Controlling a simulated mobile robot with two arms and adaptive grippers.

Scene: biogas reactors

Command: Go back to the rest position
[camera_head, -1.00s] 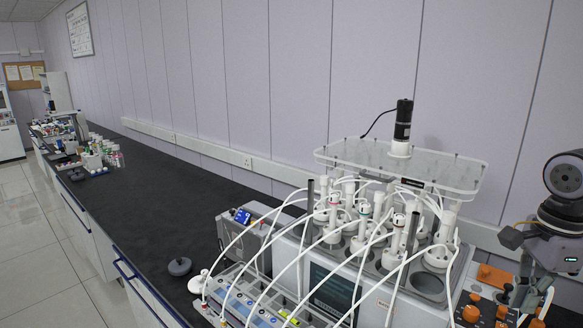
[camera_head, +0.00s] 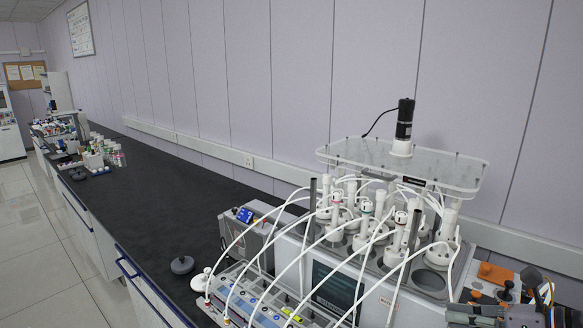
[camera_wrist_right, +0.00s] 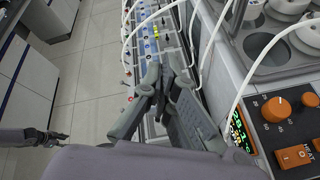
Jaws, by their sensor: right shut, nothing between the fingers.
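My right gripper (camera_head: 480,312) is low at the right edge of the head view, in front of the reactor unit's control panel. In the right wrist view its fingers (camera_wrist_right: 160,78) come together, shut and empty, above the front of the tubing unit. A dark gripper-like part at the left of the wrist view looks like my left gripper (camera_wrist_right: 58,137). It is over the floor side, and its jaws are too small to read. The left gripper does not show in the head view.
The reactor unit (camera_head: 372,262) with white vessels and looping tubes stands on the black bench (camera_head: 140,215). A clear raised plate (camera_head: 440,168) is above it. An orange knob (camera_wrist_right: 276,108) is close right of my right gripper. Open floor (camera_wrist_right: 75,70) lies left.

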